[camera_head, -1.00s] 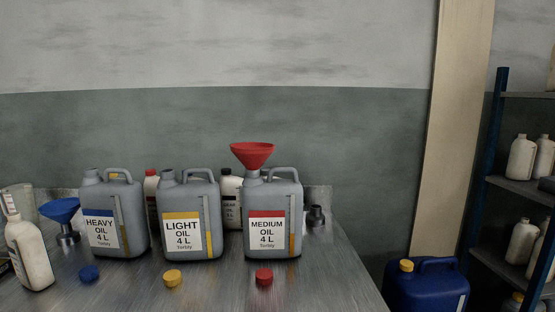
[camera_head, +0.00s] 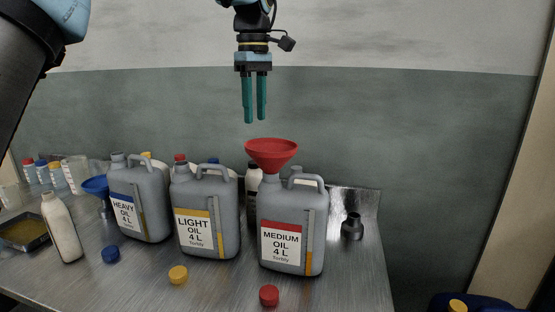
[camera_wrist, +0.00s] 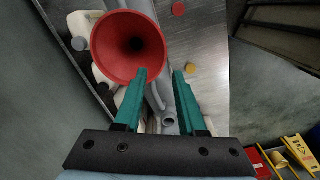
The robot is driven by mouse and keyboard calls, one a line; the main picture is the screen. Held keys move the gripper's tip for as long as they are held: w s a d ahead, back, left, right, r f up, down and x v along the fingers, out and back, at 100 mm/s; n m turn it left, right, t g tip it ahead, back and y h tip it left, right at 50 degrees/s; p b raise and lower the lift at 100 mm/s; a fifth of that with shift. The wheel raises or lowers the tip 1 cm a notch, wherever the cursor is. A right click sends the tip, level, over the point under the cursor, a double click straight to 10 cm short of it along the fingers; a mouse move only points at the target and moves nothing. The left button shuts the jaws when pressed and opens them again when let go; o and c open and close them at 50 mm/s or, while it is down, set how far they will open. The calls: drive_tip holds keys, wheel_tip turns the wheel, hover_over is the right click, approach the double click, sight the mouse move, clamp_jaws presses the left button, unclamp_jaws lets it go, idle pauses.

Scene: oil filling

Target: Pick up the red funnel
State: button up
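The red funnel (camera_head: 271,157) sits upright in the neck of the grey MEDIUM OIL can (camera_head: 292,232). My gripper (camera_head: 256,120) points down above the funnel and slightly left of it in the head view, clear of it. Its two teal fingers are parallel with a gap between them, and nothing is held. In the wrist view the funnel (camera_wrist: 128,47) shows its open mouth, up and left of my fingertips (camera_wrist: 160,71). The funnel's spout is hidden inside the can neck.
The grey LIGHT OIL can (camera_head: 206,215) and HEAVY OIL can (camera_head: 140,202) stand left of the MEDIUM OIL can. A blue funnel (camera_head: 96,185), a white bottle (camera_head: 62,228) and loose red, yellow and blue caps share the metal table (camera_head: 215,285). A wall stands behind.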

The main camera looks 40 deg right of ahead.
sight(255, 157)
wheel_tip(255, 157, down, 3)
drive_tip(key=shift+r, duration=0.1)
drive_tip(key=shift+a+f+p, duration=0.2)
drive_tip(key=shift+f+p, duration=0.3)
drive_tip(key=shift+f, duration=0.1)
drive_tip(key=shift+s+a+f+p, duration=0.15)
drive_tip(key=shift+f+p, duration=0.5)
drive_tip(key=shift+f, duration=1.45)
drive_tip(key=shift+c, duration=0.2)
clamp_jaws()
